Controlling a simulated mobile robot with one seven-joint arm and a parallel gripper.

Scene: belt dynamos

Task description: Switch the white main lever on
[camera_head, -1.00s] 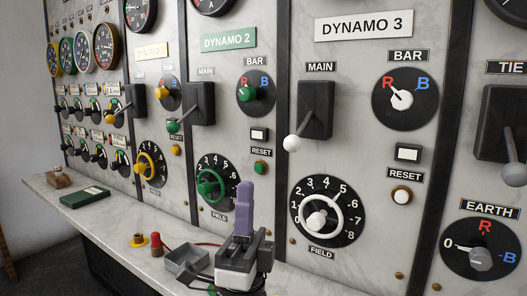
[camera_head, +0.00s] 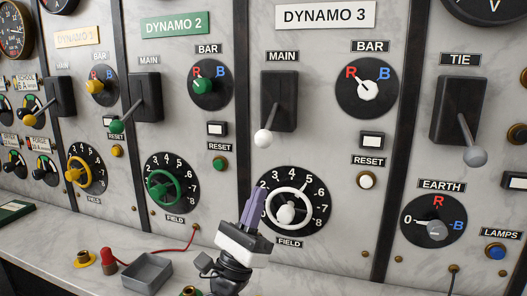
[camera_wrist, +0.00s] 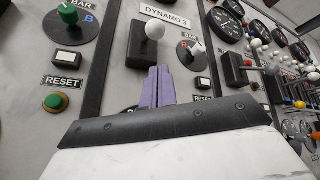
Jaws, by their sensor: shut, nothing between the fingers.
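The white main lever (camera_head: 264,137) is on the Dynamo 3 panel under the MAIN label. Its white ball hangs at the lower end of a black switch housing (camera_head: 279,98), so the lever points down. My gripper (camera_head: 256,198) has purple fingers and is shut and empty. It is below the white ball, in front of the left part of the white field wheel (camera_head: 291,209), apart from the lever. In the wrist view the fingers (camera_wrist: 156,70) point up toward the panel, and the white ball (camera_wrist: 155,30) shows just above their tips.
The green main lever (camera_head: 116,126) is to the left and the grey tie lever (camera_head: 474,156) to the right. The white bar knob (camera_head: 367,90) and white reset button (camera_head: 366,180) are right of the white lever. A grey tray (camera_head: 148,271) sits on the marble ledge.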

